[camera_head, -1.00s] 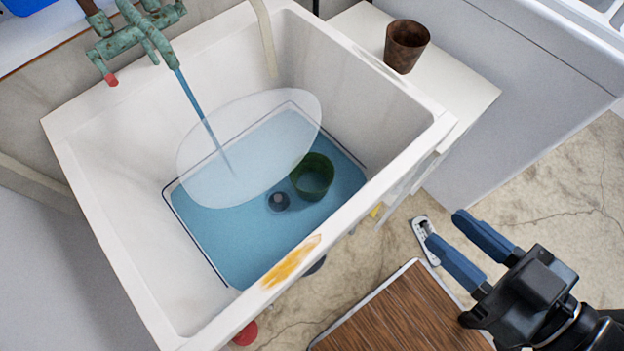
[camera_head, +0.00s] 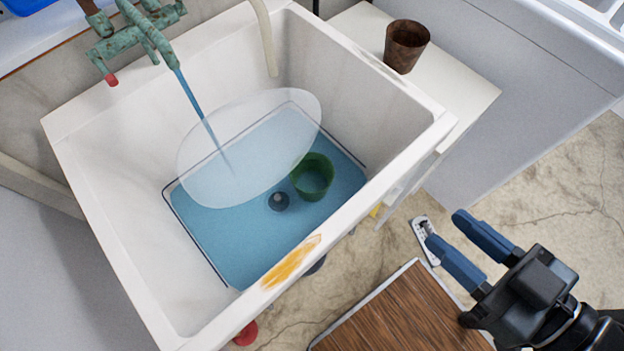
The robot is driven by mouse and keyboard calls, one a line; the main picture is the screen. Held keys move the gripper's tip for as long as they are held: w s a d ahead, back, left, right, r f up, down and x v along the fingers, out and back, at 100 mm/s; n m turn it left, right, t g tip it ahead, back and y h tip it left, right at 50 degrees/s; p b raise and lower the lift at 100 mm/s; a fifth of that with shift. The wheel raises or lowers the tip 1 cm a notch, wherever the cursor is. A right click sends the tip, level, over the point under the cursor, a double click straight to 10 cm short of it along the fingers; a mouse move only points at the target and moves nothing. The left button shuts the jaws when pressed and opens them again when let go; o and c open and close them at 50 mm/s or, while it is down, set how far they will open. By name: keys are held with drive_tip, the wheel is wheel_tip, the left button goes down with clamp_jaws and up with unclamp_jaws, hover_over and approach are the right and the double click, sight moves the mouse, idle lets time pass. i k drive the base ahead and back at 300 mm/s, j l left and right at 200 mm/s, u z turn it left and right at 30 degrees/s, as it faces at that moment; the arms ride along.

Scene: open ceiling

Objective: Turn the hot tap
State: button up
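The tap (camera_head: 135,38) is a green, weathered fixture at the back of the sink, at the top left. A red-tipped handle (camera_head: 111,80) shows on its left side; I take this for the hot one. Another handle (camera_head: 172,12) shows on its right, with no red visible. A blue stream of water (camera_head: 200,115) runs from the spout into the sink. My gripper (camera_head: 460,243) is at the lower right, over the floor, outside the sink and far from the tap. Its two blue fingers are apart with nothing between them.
The white sink (camera_head: 110,215) holds blue water, a green cup (camera_head: 312,178) and a dark drain piece (camera_head: 278,201). A brown cup (camera_head: 406,46) stands on the white counter (camera_head: 455,85). A wooden board (camera_head: 400,315) and a white remote-like object (camera_head: 424,238) lie below my gripper.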

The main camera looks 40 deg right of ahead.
sight(92, 55)
drive_tip(key=k+j+u, duration=0.1)
drive_tip(key=j+u, duration=0.65)
drive_tip(key=k, duration=0.2)
drive_tip(key=l+z, duration=0.15)
drive_tip(key=i+j+u, duration=0.15)
